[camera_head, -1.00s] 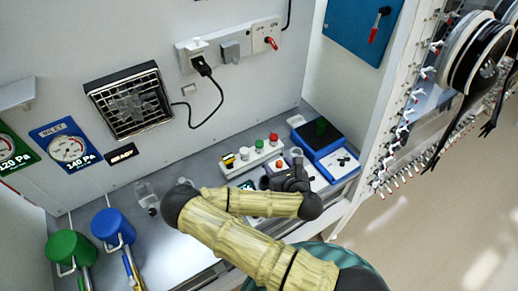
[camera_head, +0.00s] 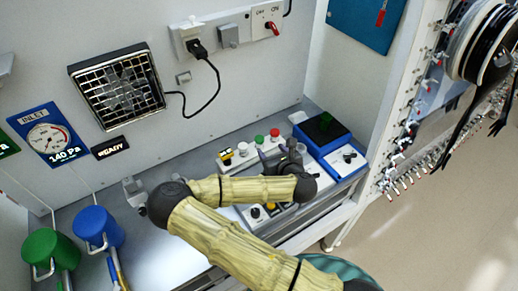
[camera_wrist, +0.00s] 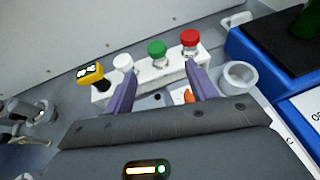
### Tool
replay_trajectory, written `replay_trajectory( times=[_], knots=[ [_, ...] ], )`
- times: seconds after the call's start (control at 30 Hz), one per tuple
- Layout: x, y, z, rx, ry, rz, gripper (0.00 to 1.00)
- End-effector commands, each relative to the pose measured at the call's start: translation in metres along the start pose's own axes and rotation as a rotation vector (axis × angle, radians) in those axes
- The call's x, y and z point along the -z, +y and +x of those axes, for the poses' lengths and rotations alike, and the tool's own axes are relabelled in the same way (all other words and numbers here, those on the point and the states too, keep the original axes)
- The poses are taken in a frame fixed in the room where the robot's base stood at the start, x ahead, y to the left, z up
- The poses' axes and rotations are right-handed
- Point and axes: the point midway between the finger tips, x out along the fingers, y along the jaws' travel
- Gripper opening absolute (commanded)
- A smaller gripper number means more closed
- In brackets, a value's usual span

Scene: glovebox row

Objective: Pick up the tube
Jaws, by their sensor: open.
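A white rack (camera_head: 250,156) stands on the bench and holds tubes or posts with a white cap (camera_head: 242,148), a green cap (camera_head: 259,139) and a red cap (camera_head: 274,132). The wrist view shows the white cap (camera_wrist: 123,62), green cap (camera_wrist: 156,48) and red cap (camera_wrist: 190,38) upright in a row. Which one the task means, I cannot tell. My gripper (camera_wrist: 160,75) is open, its two purple fingers apart, on the near side of the rack. Nothing is clearly held between them. A small orange part (camera_wrist: 187,95) shows between the fingers, partly hidden.
A yellow-topped item (camera_wrist: 90,74) is at the rack's left end. A grey-white cup (camera_wrist: 240,76) stands right of the rack, beside a blue device (camera_head: 336,163) with a dark green object (camera_head: 325,120) on top. Blue (camera_head: 97,226) and green (camera_head: 50,250) containers stand at front left.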

Motion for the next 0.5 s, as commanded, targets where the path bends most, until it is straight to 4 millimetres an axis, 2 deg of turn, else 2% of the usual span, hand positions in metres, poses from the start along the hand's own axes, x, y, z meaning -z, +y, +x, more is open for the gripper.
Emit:
replay_trajectory(
  times=[0.3, 0.5],
  knots=[
    [-0.004, 0.001, 0.048, -0.003, -0.001, 0.0, 0.57],
    [-0.002, 0.0, 0.06, 0.001, 0.0, 0.001, 0.57]
  ],
)
